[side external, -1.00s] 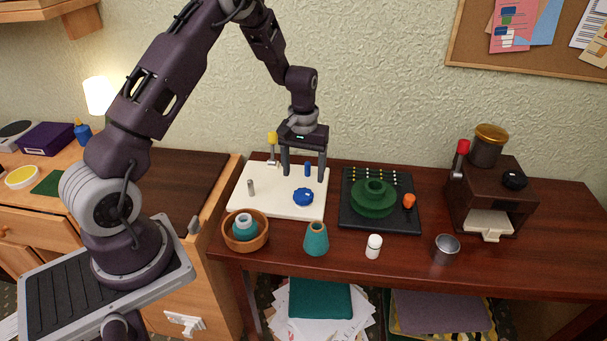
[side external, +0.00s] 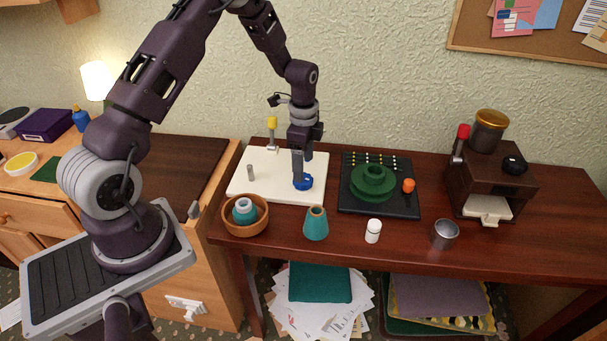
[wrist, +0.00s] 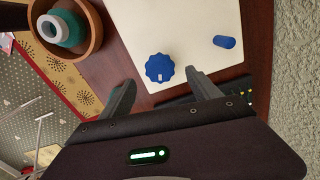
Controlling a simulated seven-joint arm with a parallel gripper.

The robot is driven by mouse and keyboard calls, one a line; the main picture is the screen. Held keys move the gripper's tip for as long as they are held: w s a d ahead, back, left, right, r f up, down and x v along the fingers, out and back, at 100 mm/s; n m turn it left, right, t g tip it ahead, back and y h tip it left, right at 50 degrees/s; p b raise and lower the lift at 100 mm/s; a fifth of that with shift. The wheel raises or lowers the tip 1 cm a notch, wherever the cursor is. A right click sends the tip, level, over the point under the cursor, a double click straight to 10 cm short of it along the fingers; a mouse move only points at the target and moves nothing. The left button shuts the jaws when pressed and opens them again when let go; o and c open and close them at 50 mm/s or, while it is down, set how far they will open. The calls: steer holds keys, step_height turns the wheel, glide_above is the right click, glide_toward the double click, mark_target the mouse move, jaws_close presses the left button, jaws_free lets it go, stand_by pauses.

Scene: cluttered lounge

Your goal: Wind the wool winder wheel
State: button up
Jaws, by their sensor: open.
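A green stepped wheel (side external: 374,183) sits on a black board (side external: 350,208), with an orange knob (side external: 408,186) at its right. I cannot tell for certain which device is the wool winder. To its left, a white board (side external: 275,193) carries a ridged blue knob (side external: 305,183), a grey post and a yellow-topped lever (side external: 272,126). My gripper (side external: 299,180) is low over the white board at the blue knob. In the wrist view, my gripper (wrist: 161,78) is open and empty, with the blue knob (wrist: 160,68) just ahead of and between its fingertips. I cannot tell whether they touch.
A wooden bowl (side external: 261,218) with a teal piece, a teal cone (side external: 316,225), a white bottle (side external: 373,232) and a metal cup (side external: 445,235) line the table's front. A brown machine (side external: 480,190) stands right. A blue peg (wrist: 225,42) is near the blue knob.

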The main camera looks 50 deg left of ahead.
step_height(320, 180, down, 5)
steer(key=shift+r, duration=0.2)
steer(key=c, duration=1.4)
steer(key=shift+o, duration=0.2)
steer(key=shift+n, duration=0.3)
steer(key=n, duration=0.4)
steer(key=shift+n, duration=0.3)
steer(key=n, duration=1.1)
steer(key=shift+a+r, duration=0.1)
steer(key=n, duration=0.5)
steer(key=shift+n, duration=0.4)
